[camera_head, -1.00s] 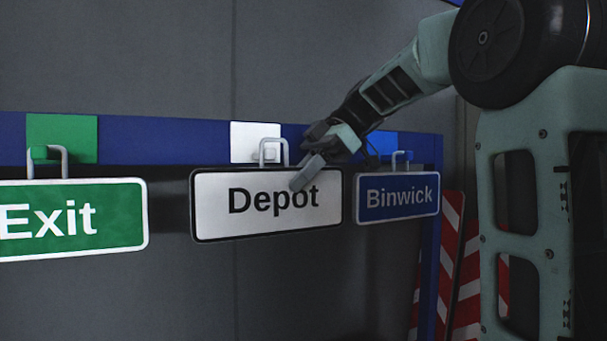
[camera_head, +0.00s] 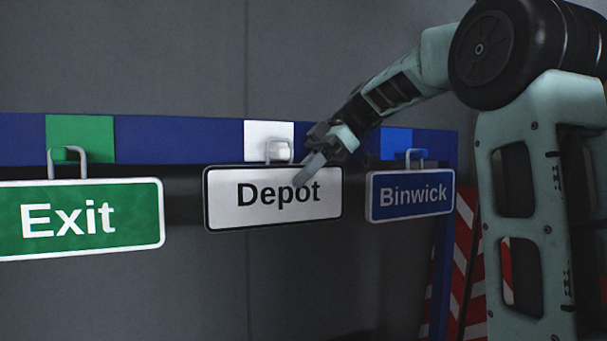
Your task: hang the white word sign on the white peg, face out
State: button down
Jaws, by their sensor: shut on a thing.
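The white word sign (camera_head: 272,213) reads "Depot" in black and faces out, close to level. Its grey wire handle (camera_head: 278,143) stands at the top edge, in front of the white patch (camera_head: 258,130) on the blue rail. The white peg (camera_head: 284,153) shows within the handle loop. Whether the handle rests on the peg I cannot tell. My gripper (camera_head: 313,165) is shut on the sign at its upper right, one finger across the front face. The other finger is hidden behind the sign.
The green "Exit" sign (camera_head: 80,240) hangs at left under a green patch. The blue "Binwick" sign (camera_head: 410,197) hangs close at right under a blue patch. The blue rail (camera_head: 185,145) runs behind. Red-and-white striped boards (camera_head: 468,265) stand at lower right.

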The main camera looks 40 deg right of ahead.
jog(key=shift+f+b, duration=0.8)
jog(key=c, duration=1.3)
grip_release()
jog(key=shift+d+r, duration=0.1)
jog(key=b+v, duration=0.2)
jog(key=v, duration=0.6)
jog(key=shift+d, duration=0.15)
jog(key=p+v, duration=0.7)
jog(key=v, duration=0.2)
jog(key=shift+r, duration=0.1)
